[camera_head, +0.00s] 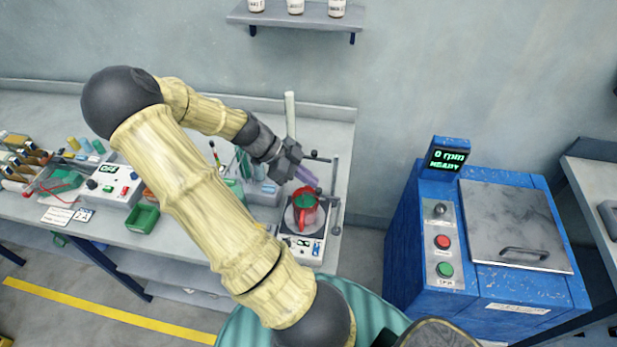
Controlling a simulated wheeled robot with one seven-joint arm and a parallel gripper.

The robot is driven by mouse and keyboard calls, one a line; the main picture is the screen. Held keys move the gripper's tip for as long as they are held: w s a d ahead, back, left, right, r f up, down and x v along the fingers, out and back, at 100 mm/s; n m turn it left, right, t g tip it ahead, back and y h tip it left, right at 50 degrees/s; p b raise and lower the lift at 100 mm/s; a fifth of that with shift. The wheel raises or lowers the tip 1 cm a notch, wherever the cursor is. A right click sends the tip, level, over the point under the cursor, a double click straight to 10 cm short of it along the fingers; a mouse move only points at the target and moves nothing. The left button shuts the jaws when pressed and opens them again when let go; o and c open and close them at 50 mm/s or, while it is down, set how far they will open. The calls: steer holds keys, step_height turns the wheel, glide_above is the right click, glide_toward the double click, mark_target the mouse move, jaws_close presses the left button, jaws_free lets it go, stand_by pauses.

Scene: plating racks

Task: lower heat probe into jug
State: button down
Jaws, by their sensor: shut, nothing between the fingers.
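A red jug (307,218) with green showing at its top stands on a small white hotplate (312,250) with a control panel, at the right end of the bench. My gripper (308,178) is shut and empty, just above the jug and behind it in the picture. A dark metal stand (336,185) with a rod and side arms rises beside the jug on its right. I cannot pick out the heat probe with certainty; my gripper and forearm cover part of this area.
A green tray (143,218), a control box (113,186) and racks of bottles lie on the bench to the left. A blue machine (500,240) with a lit display stands to the right, past a gap. A wall shelf (296,17) holds small jars.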

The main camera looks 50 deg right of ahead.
steer(key=shift+r, duration=0.1)
steer(key=w+a+r, duration=0.3)
steer(key=w+r, duration=0.2)
steer(key=r, duration=0.6)
steer(key=shift+w, duration=0.35)
steer(key=shift+a, duration=0.1)
